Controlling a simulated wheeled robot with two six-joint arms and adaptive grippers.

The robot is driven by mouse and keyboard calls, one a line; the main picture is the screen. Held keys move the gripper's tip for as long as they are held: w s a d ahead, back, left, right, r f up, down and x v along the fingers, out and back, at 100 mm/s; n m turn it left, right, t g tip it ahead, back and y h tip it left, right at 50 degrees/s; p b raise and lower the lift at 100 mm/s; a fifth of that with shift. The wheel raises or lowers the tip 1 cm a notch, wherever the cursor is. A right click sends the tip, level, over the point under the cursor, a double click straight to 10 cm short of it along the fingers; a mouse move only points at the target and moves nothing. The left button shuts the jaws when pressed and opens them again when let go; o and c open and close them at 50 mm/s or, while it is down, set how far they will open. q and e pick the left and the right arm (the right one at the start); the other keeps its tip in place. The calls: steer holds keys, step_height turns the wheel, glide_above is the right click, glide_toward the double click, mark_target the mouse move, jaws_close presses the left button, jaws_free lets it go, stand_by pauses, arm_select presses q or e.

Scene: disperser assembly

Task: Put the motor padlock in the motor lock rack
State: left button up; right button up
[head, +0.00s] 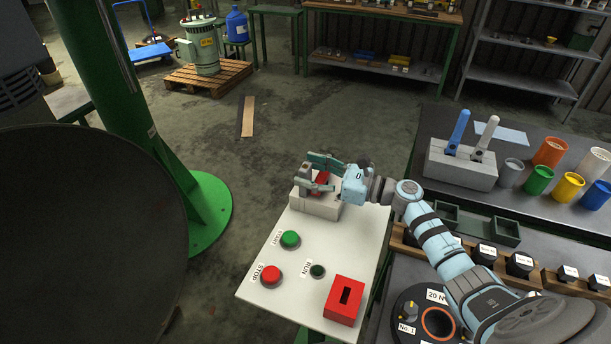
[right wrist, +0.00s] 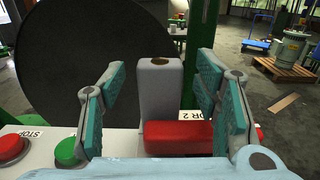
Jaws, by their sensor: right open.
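My right gripper (head: 316,174) is open over a light grey block (head: 313,204) at the far end of the white panel. A red part (head: 322,178) shows between its fingers; it may be the padlock, but I cannot tell for sure. In the right wrist view a grey post with a round top hole (right wrist: 160,92) stands upright between the open fingers (right wrist: 164,100). A red block (right wrist: 186,138) lies at its foot, nearer my palm. I cannot make out which thing is the lock rack. A red box with a dark slot (head: 344,299) sits at the panel's near corner. My left gripper is not in view.
The white panel (head: 330,250) carries a green start button (head: 290,239), a red stop button (head: 271,275) and a dark run lamp (head: 317,271). A table at right holds a grey block with blue and grey levers (head: 460,167) and coloured cups (head: 540,180).

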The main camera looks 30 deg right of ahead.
steer(key=shift+w+a+r, duration=0.2)
steer(key=shift+w+a, duration=0.25)
steer(key=shift+w, duration=0.05)
steer(key=shift+w+a+f, duration=0.1)
steer(key=shift+a+f, duration=0.05)
jaws_close()
